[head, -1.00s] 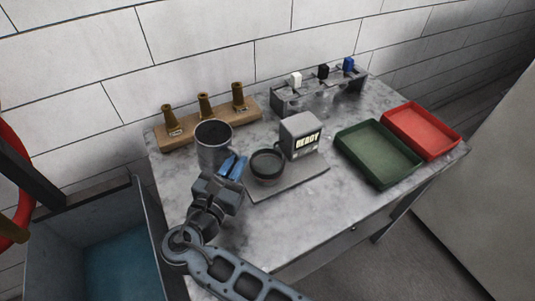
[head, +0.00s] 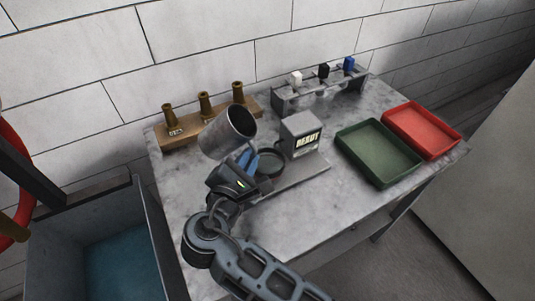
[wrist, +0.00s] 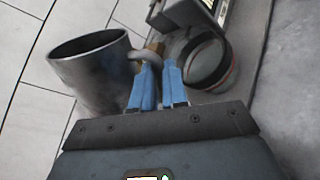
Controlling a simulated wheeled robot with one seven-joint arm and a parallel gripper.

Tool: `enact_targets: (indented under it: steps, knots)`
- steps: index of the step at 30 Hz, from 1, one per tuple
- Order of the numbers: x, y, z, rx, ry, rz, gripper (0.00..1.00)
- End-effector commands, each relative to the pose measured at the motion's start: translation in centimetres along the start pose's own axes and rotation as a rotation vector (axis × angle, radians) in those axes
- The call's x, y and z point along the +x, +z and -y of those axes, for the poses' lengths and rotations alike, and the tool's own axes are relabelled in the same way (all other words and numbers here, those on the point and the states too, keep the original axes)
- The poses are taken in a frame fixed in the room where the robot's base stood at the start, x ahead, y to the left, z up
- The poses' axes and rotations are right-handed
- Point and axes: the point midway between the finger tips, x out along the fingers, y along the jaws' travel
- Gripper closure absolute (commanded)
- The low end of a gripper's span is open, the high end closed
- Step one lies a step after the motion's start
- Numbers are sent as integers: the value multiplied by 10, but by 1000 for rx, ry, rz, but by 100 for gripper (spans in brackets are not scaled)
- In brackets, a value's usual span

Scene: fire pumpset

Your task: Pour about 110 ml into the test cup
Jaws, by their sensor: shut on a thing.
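A grey metal jug (head: 225,133) is held up and tilted to the right, its mouth toward the test cup. My gripper (head: 250,160) has blue fingertips shut on the jug's handle; the wrist view shows the fingers (wrist: 158,85) at the handle of the jug (wrist: 95,80). The round test cup (head: 268,163) with a dark rim stands on the plate of the grey display unit, just right of and below the jug. It also shows in the wrist view (wrist: 208,62). No stream of liquid is visible, and the cup's contents cannot be made out.
The display unit (head: 300,135) stands right behind the cup. A wooden rack (head: 180,128) with brass nozzles is behind the jug. A rack with white, black and blue pieces (head: 320,90) is at the back. Green (head: 378,153) and red (head: 422,128) trays are to the right.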

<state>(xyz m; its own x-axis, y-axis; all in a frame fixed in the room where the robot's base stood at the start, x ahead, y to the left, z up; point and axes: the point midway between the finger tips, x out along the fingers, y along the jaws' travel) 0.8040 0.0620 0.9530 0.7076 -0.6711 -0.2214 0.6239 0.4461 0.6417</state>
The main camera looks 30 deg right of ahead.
Motion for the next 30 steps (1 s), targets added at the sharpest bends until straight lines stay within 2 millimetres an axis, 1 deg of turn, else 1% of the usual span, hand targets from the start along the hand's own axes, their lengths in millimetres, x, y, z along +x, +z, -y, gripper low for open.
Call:
enact_targets:
  steps: [4,6,12,30]
  knots:
    - [-1,0,-5,90,4,-29,100]
    - [-1,-4,-4,125,5,-39,100]
    - [-1,-7,-4,193,6,-62,100]
    - [-1,-13,-4,290,8,-95,100]
